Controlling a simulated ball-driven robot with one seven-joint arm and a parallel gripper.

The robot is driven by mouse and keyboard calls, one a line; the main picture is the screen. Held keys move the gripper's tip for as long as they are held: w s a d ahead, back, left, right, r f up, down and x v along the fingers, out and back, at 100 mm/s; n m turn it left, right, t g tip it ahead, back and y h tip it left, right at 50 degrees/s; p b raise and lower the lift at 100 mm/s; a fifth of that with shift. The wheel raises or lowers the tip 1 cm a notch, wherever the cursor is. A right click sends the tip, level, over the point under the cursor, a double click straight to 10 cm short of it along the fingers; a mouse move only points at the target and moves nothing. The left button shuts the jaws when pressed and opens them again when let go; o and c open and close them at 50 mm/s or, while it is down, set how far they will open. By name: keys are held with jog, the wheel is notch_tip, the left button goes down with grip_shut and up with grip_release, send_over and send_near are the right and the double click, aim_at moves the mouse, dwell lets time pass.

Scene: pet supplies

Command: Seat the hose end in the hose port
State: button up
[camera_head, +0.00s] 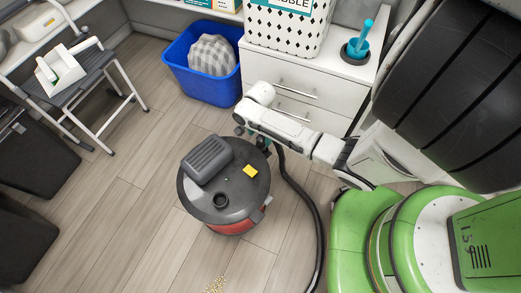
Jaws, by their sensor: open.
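A round canister vacuum (195,212) with a dark grey lid and a red body stands on the floor in the middle of the view. Its hose port (221,200) is a dark round opening near the front of the lid. A black hose (312,195) curves along the floor on the right of the vacuum, and its upper part runs up beside my gripper. My gripper (262,144) is open at the far right edge of the lid, near the hose's upper part. The hose end is not clearly visible, and the fingers are small and partly hidden by my wrist.
A grey motor housing (207,159) and a yellow label (250,171) are on the lid. A blue bin (205,85) and white drawers (290,75) stand behind. A step stool (85,85) is at upper left.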

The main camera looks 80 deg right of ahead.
aim_at(260, 144)
notch_tip(260, 144, down, 7)
jog(key=b, duration=0.3)
jog(key=shift+f, duration=0.2)
jog(key=c, duration=1.2)
jog(key=shift+o, duration=0.2)
jog(key=shift+r, duration=0.1)
